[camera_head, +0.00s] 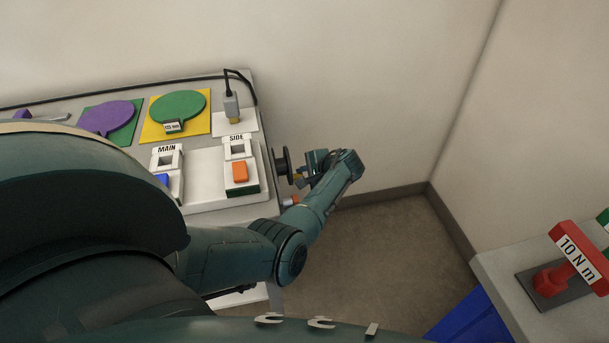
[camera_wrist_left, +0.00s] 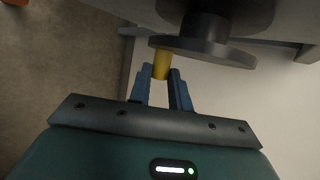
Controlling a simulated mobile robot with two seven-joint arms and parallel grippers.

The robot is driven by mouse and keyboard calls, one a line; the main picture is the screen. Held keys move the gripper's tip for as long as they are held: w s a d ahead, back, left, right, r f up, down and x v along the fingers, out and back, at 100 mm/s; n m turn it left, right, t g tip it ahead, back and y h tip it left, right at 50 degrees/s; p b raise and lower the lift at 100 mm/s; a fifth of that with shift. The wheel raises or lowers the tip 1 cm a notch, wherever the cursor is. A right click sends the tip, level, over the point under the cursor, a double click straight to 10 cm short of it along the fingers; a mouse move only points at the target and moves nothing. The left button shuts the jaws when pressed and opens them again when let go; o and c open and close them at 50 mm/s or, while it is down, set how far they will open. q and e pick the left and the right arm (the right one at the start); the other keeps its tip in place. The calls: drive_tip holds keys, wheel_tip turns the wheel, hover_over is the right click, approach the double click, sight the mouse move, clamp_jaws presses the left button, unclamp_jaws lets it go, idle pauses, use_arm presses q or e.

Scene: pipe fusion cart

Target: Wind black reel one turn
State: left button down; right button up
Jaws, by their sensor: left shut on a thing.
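The black reel (camera_head: 281,166) is mounted on the right side of the cart. Its dark disc (camera_wrist_left: 205,46) also shows at the top of the left wrist view, with a yellow crank handle (camera_wrist_left: 161,62) sticking out from it. My left gripper (camera_head: 303,177) is beside the reel, at the cart's right side. In the left wrist view its blue fingers (camera_wrist_left: 160,80) are shut on the yellow handle, one on each side. In the head view the gripper and wrist partly cover the handle. My right gripper is not in view.
The cart top (camera_head: 208,163) holds the MAIN switch (camera_head: 167,159) and the SIDE switch with an orange button (camera_head: 240,171). An orange-tipped part (camera_head: 290,201) sticks out below the reel. A grey table with a red 10 N m tool (camera_head: 573,262) stands at right. A wall is behind the cart.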

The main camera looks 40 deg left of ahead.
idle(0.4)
use_arm(q)
drive_tip(key=c, duration=1.3)
unclamp_jaws()
drive_tip(key=p+v, duration=0.2)
drive_tip(key=v, duration=1.1)
drive_tip(key=shift+s+r, duration=0.1)
